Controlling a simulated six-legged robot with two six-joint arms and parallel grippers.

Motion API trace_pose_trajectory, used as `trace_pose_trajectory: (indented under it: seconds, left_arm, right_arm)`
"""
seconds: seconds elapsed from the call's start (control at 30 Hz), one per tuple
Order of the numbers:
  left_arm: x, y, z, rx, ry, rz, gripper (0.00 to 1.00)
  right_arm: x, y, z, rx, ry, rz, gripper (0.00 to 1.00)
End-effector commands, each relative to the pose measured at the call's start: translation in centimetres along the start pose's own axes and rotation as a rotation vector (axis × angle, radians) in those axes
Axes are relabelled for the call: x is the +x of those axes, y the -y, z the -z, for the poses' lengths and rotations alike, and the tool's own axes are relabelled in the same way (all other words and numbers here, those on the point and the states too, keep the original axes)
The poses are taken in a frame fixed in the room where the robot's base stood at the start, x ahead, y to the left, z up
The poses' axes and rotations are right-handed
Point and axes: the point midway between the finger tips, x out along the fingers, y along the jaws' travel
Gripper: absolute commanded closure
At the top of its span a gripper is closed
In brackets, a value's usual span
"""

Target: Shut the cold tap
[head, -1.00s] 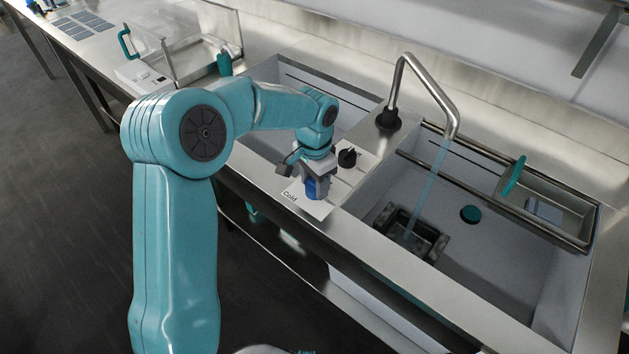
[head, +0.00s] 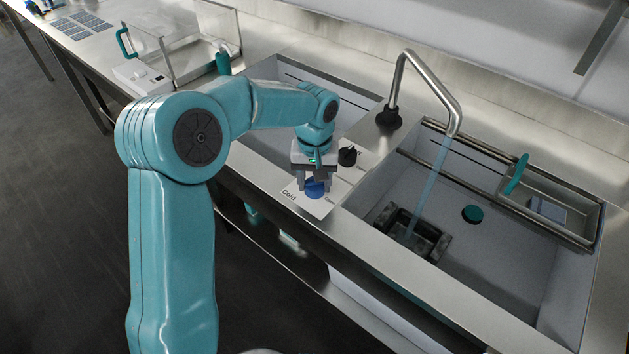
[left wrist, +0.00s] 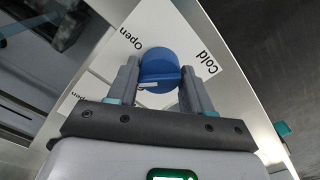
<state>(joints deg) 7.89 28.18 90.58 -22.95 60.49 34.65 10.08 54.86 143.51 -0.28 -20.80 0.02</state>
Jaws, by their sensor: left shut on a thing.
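The cold tap is a round blue knob (head: 315,188) on a white plate marked "Cold" (head: 291,196) at the sink's front edge. In the left wrist view the blue knob (left wrist: 160,68) sits between my left gripper's fingers, near the words "Open" and "Cold". My left gripper (head: 314,184) points down over the knob and is shut on it. Water (head: 428,190) runs from the bent metal spout (head: 430,85) into the right basin (head: 480,260). My right gripper is not in view.
A black knob (head: 348,156) stands close behind the blue one on the same plate. A clear-walled box (head: 180,50) stands at the back left.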

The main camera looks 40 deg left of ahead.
Motion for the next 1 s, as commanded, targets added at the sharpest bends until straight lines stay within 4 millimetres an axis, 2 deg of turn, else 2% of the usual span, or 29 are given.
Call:
trace_pose_trajectory:
  seconds: [0.5, 0.7, 1.0]
  left_arm:
    - [-0.1, -0.1, 0.1, -0.461, -0.004, -0.001, 0.80]
    - [-0.1, -0.1, 0.1, -0.585, -0.004, -0.002, 0.80]
    - [-0.1, -0.1, 0.2, -0.682, -0.005, -0.003, 0.80]
  right_arm:
    - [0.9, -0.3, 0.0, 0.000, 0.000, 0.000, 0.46]
    - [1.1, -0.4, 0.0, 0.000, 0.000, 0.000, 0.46]
    - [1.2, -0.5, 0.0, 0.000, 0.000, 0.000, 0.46]
